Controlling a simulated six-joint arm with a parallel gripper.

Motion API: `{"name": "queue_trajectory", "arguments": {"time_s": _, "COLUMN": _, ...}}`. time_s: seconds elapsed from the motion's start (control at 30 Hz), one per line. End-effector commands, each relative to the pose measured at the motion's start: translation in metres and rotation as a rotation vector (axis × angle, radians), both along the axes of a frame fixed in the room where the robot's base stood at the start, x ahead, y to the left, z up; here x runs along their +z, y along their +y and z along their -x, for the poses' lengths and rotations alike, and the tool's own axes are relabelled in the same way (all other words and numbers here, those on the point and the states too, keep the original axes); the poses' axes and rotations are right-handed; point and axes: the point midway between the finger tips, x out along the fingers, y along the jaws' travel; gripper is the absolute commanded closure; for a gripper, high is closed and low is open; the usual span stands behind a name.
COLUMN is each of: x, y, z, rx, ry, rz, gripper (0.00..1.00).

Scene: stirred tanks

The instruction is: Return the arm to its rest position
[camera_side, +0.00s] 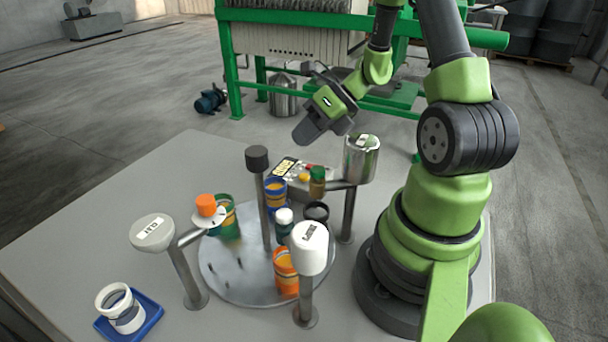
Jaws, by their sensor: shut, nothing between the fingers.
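My gripper (310,133) is up in the air above the back part of the table, at the end of my green and dark arm. It points down and to the left, and its jaws are shut with nothing seen between them. It is apart from the posts and containers below it. My arm stands at the right side of the table and bends over to the left.
On the grey table (95,235) is a round metal plate (235,272) with several cups and bottles. A white cup (121,310) sits in a blue tray (150,315).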

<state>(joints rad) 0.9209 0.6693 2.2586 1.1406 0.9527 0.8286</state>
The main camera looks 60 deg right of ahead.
Motion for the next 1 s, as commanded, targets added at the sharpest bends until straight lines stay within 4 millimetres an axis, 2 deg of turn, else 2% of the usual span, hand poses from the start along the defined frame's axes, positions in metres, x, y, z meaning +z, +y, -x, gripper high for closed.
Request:
{"name": "queue_trajectory", "arguments": {"time_s": 0.43, "x": 0.000, "y": 0.000, "z": 0.000, "rx": 0.003, "ry": -0.001, "rz": 0.002, "gripper": 1.00}}
{"name": "queue_trajectory", "arguments": {"time_s": 0.57, "x": 0.012, "y": 0.010, "z": -0.003, "rx": 0.102, "ry": -0.036, "rz": 0.065, "gripper": 1.00}}
{"name": "queue_trajectory", "arguments": {"time_s": 0.67, "x": 0.037, "y": 0.031, "z": -0.006, "rx": 0.317, "ry": -0.110, "rz": 0.200, "gripper": 1.00}}
{"name": "queue_trajectory", "arguments": {"time_s": 0.77, "x": 0.068, "y": 0.061, "z": -0.003, "rx": 0.627, "ry": -0.221, "rz": 0.395, "gripper": 1.00}}
{"name": "queue_trajectory", "arguments": {"time_s": 0.9, "x": 0.106, "y": 0.101, "z": 0.014, "rx": 1.080, "ry": -0.394, "rz": 0.693, "gripper": 1.00}}
{"name": "queue_trajectory", "arguments": {"time_s": 1.0, "x": 0.128, "y": 0.124, "z": 0.032, "rx": 1.385, "ry": -0.519, "rz": 0.914, "gripper": 1.00}}
